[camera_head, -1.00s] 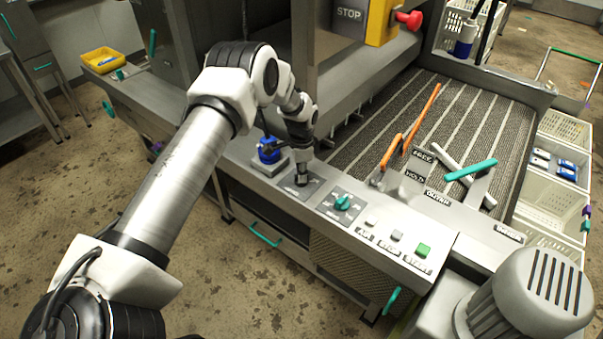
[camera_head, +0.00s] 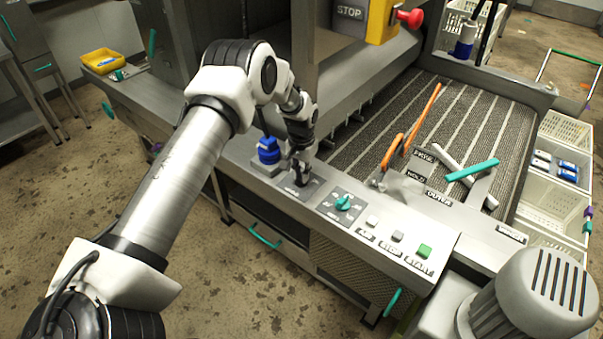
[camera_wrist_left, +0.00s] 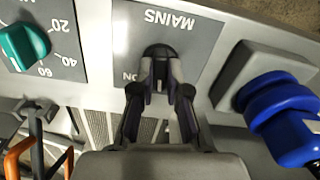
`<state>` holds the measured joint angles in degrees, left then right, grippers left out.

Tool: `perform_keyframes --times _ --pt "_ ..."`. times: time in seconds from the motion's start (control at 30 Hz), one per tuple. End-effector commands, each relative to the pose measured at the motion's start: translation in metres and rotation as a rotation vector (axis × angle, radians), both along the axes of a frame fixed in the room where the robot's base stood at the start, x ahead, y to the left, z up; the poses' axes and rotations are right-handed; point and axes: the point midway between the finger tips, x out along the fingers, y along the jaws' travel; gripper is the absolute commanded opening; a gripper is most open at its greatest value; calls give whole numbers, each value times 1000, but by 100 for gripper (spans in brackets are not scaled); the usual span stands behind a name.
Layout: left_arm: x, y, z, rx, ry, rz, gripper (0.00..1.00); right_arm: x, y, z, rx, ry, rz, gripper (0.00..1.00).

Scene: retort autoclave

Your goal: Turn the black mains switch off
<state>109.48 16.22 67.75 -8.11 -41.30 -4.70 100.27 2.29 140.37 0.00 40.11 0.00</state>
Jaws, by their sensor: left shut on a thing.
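The black mains switch (camera_wrist_left: 158,50) shows in the left wrist view on a grey plate (camera_wrist_left: 205,38) marked MAINS, with the letters ON partly visible beside it. My left gripper (camera_wrist_left: 160,82) is shut on the switch, its two fingers close around it. Part of the switch is hidden between the fingers. In the head view my left gripper (camera_head: 299,178) reaches down onto the mains plate (camera_head: 287,188) at the left end of the control panel, and hides most of the switch. My right gripper is not in view.
A teal dial (camera_head: 343,202) and several push buttons, including the green START button (camera_head: 424,250), lie to the right.

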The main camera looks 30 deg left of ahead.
Motion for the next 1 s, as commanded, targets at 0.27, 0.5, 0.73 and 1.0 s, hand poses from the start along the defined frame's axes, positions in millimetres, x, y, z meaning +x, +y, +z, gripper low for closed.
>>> perform_keyframes --times 0.27,0.5,0.73,1.0 --pt "0 0 0 0 0 258 0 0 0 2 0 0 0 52" --pt "0 0 1 0 0 454 0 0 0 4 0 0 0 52" --pt "0 0 1 0 -1 579 0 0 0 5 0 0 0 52" --pt "0 0 0 0 -1 639 0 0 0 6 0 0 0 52"
